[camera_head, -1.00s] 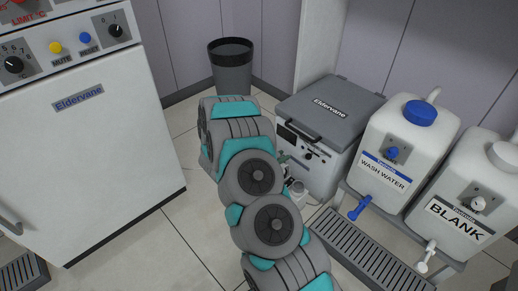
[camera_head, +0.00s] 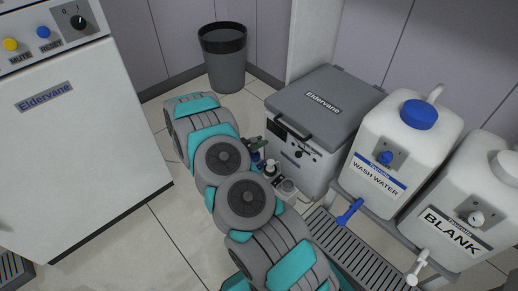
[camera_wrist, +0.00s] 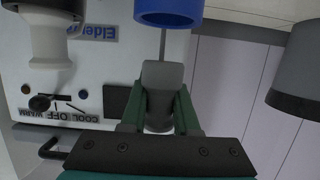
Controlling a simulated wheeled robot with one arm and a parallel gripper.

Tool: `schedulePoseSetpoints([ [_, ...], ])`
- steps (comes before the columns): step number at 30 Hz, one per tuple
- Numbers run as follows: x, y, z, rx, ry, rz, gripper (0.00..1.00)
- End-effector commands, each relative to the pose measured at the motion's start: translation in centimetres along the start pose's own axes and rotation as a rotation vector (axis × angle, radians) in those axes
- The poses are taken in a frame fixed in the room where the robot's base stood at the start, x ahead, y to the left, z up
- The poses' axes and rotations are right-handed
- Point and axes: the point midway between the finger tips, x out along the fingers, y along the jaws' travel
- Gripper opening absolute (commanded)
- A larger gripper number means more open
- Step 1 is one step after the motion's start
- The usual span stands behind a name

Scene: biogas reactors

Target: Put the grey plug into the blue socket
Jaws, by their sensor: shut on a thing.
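My gripper (camera_wrist: 160,108) has its dark green fingers shut on the grey plug (camera_wrist: 163,75) in the wrist view. A thin grey strip shows between the plug and the blue socket (camera_wrist: 168,12); I cannot tell what it belongs to. The blue socket is a blue ring cut off by the top edge, and the plug is apart from it. In the head view my gripper (camera_head: 254,144) is mostly hidden behind my arm, beside the grey-lidded box. A small blue part (camera_head: 257,158), perhaps the socket, shows just below it.
The Eldervane box (camera_head: 306,148) stands right of my gripper, with a white fitting (camera_head: 271,168) in front. Wash water (camera_head: 398,150) and blank (camera_head: 468,205) containers stand at right above a drain grate (camera_head: 350,250). A dark bin (camera_head: 224,62) is behind. Open floor lies left of my arm.

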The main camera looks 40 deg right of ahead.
Motion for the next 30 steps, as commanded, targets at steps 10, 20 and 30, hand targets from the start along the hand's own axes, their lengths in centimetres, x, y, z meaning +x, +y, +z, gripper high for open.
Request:
schedulePoseSetpoints([
  [10, 1.1, 0.1, 3.5, -0.003, -0.001, 0.001, 0.0],
  [20, 1.2, 0.0, 3.9, 0.001, 0.0, 0.0, 0.0],
  [30, 1.4, 0.0, 4.5, 0.001, 0.0, 0.0, 0.37],
])
